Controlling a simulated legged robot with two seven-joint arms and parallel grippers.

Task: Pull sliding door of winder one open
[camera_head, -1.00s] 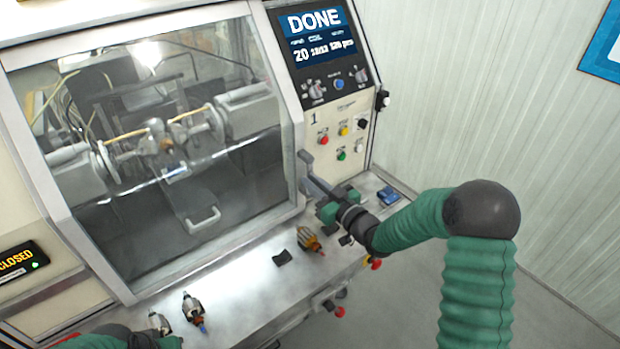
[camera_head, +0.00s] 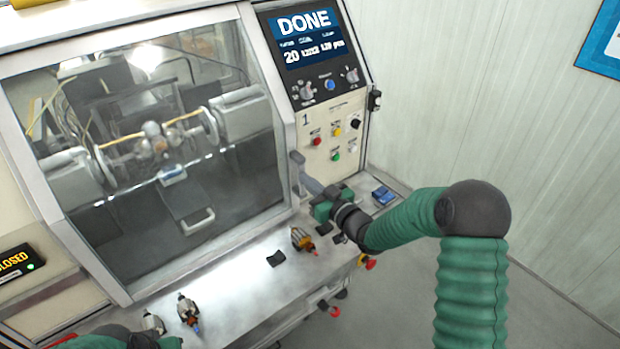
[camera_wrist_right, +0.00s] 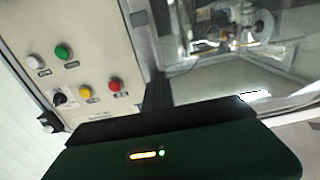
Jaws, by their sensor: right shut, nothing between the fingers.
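The sliding door (camera_head: 245,165) of winder one is a large glass pane in a pale frame and stands closed across the winding chamber. A grey handle (camera_head: 297,158) sits on the door's right frame. My right gripper (camera_head: 311,186) is shut and empty right at this handle, beside the door edge; whether it touches is unclear. In the right wrist view the door glass (camera_wrist_right: 225,75) fills the upper right, and the dark gripper body covers the bottom. My left gripper (camera_head: 148,338) shows only partly at the bottom left, and its fingers cannot be made out.
The control panel (camera_head: 330,150) with knobs and buttons is right of the door; its screen (camera_head: 305,38) reads DONE. Armatures (camera_head: 302,240) (camera_head: 188,310) lie on the metal ledge (camera_head: 235,290). A blue object (camera_head: 383,196) lies at the ledge's right end. A CLOSED sign (camera_head: 18,262) is at left.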

